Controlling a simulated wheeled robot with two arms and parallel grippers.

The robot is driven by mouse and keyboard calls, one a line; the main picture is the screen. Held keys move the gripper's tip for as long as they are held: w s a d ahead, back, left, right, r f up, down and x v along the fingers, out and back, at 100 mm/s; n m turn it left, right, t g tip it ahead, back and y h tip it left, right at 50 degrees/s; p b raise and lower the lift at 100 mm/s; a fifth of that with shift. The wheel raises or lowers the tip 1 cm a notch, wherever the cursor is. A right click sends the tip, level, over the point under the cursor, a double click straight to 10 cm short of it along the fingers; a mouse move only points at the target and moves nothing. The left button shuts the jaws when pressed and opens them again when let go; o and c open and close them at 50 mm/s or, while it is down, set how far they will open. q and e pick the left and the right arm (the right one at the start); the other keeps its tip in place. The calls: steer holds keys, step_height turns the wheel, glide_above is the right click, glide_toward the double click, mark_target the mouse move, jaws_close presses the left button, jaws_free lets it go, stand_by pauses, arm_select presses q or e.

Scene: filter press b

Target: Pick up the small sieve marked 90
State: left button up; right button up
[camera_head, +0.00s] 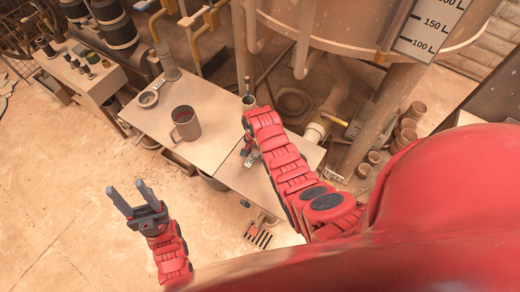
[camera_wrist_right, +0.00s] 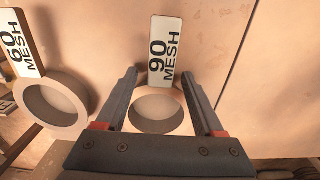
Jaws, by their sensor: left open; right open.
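The small sieve marked 90 (camera_wrist_right: 157,112) is a pale round ring in the right wrist view. Its white "90 MESH" label (camera_wrist_right: 164,50) lies flat just beyond it on the tabletop. My right gripper (camera_wrist_right: 159,78) is open, with one finger on each side of the sieve; I cannot tell whether they touch it. In the head view my right arm hides most of that gripper and the sieve. My left gripper (camera_head: 137,198) is open and empty, out over the floor left of the table.
A second sieve (camera_wrist_right: 52,103) with a "60 MESH" label (camera_wrist_right: 20,48) sits close to the left of the right gripper. A grey mug (camera_head: 185,124) and a small dish (camera_head: 148,99) stand on the table (camera_head: 150,122). A large tank (camera_head: 340,25) rises behind.

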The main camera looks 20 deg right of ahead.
jaws_close()
stand_by(0.3)
steer(key=shift+r, duration=0.15)
